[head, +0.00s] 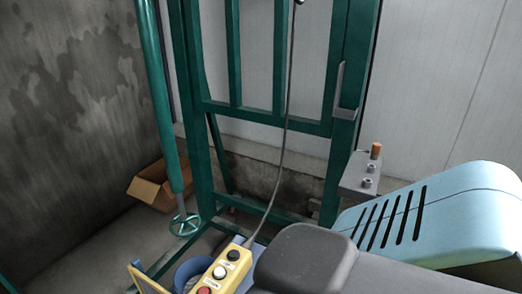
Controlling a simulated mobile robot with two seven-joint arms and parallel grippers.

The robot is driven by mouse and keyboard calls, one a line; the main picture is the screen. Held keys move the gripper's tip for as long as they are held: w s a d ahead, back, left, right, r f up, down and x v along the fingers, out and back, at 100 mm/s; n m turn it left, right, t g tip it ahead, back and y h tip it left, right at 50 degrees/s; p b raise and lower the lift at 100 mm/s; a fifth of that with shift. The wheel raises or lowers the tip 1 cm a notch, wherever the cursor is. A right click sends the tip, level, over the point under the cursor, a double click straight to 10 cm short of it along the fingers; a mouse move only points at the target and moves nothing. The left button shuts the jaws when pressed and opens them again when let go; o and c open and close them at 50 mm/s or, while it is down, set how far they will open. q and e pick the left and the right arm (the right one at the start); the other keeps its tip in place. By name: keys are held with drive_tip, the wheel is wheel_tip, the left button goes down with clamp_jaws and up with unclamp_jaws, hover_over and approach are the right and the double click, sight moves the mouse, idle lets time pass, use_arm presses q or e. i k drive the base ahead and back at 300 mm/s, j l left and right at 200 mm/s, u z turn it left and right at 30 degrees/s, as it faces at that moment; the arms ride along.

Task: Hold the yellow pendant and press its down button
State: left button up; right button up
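The yellow pendant (226,272) shows at the bottom centre of the head view, tilted, with its lower end cut off by the frame edge. On its face are a black button (233,255), a white button (219,272) and a red button (204,290). The button labels are too small to read. A dark cable (285,140) runs from its top end up and out of the picture. A dark grey arm part, which looks like mine, comes in from the right just beside the pendant. No gripper fingers show, and whatever may hold the pendant is hidden.
A green steel frame (265,116) stands behind the pendant. A blue round container (190,270) and a yellow bar (140,277) are left of it. A cardboard box (150,190) lies by the left wall. A grey box with knobs (355,178) is at right.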

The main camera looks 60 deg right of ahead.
sight(219, 272)
drive_tip(key=k+l, duration=0.35)
drive_tip(key=l, duration=0.15)
drive_tip(key=k+l, duration=0.35)
drive_tip(key=l, duration=0.1)
